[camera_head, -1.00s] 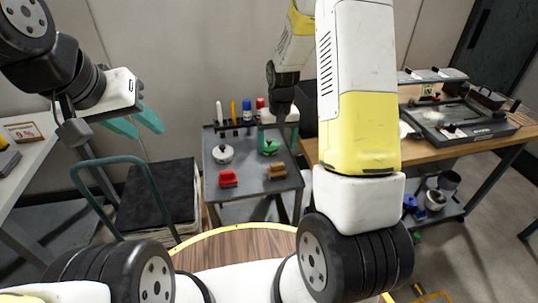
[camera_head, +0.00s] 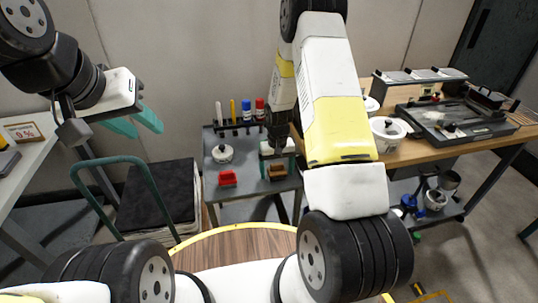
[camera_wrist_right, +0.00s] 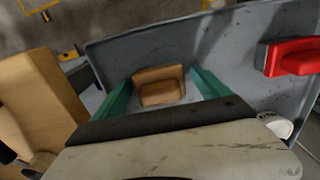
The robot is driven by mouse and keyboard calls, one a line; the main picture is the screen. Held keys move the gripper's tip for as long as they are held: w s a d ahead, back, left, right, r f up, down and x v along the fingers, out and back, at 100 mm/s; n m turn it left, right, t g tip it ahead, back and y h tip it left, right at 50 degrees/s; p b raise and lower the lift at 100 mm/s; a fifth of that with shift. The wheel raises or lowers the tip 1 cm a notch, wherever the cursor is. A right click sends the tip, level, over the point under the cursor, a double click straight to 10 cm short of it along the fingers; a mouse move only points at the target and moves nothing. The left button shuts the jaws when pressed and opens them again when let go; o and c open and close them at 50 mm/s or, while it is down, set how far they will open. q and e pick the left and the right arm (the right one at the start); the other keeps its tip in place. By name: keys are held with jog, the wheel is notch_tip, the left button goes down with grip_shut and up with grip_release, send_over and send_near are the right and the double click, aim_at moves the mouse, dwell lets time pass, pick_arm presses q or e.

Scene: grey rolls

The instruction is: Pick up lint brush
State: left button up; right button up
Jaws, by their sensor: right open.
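A small tan-brown block-shaped brush (camera_head: 277,172), apparently the lint brush, sits near the front right of the grey cart top. It also shows in the right wrist view (camera_wrist_right: 158,86), lying between the two teal fingers. My right gripper (camera_head: 278,163) is open and right over the brush, with a finger on each side of it. I cannot tell whether the fingers touch it. My left gripper (camera_head: 144,124) is open and empty, in the air at the left, well away from the cart.
A red block-like item (camera_head: 228,178) lies left of the brush on the cart (camera_head: 243,181). A white round lidded item (camera_head: 222,153) is behind it. Several upright bottles and markers line the back edge. A wooden table (camera_head: 425,146) with equipment stands at right, and a trolley (camera_head: 158,195) at left.

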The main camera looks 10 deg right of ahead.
aim_at(278, 164)
jog(key=shift+c, duration=0.4)
jog(key=c, duration=1.5)
jog(key=shift+r, duration=0.1)
jog(key=shift+r, duration=0.4)
jog(key=r, duration=0.3)
jog(key=shift+s+d, duration=0.15)
jog(key=shift+s, duration=0.05)
jog(key=s+d, duration=0.2)
jog(key=s, duration=0.2)
jog(key=s+d, duration=0.3)
jog(key=s, duration=0.2)
jog(key=s+d+r, duration=0.1)
jog(key=s+d, duration=0.1)
jog(key=s, duration=0.2)
jog(key=shift+s+d, duration=0.25)
jog(key=shift+s, duration=0.05)
